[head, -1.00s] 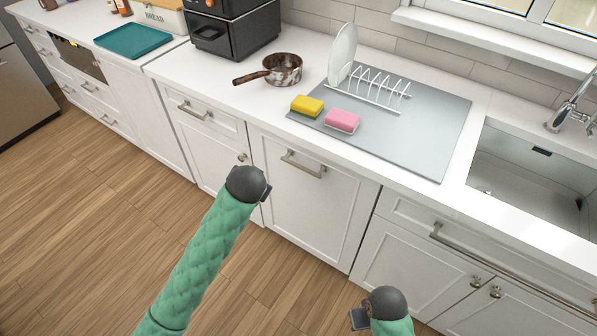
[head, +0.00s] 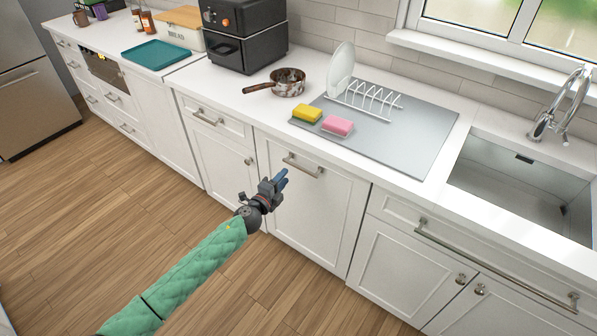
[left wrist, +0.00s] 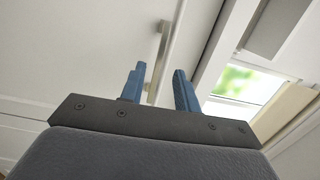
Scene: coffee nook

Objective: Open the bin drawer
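A tall white cabinet front (head: 305,215) with a horizontal metal bar handle (head: 303,166) near its top is in the middle of the head view; it looks like the bin drawer and is shut. My left gripper (head: 281,181) is in front of it, a little left of and below the handle in the picture. In the left wrist view its two blue fingers (left wrist: 160,88) are apart with nothing between them. The handle (left wrist: 158,60) shows beyond them, in line with the gap. My right gripper is not in view.
A counter runs above the cabinets with a pan (head: 288,82), yellow sponge (head: 307,112), pink sponge (head: 338,125) and dish rack (head: 365,98). Neighbouring cabinets have a left drawer handle (head: 207,118) and a long handle under the sink (head: 495,265). The wooden floor (head: 110,190) is clear.

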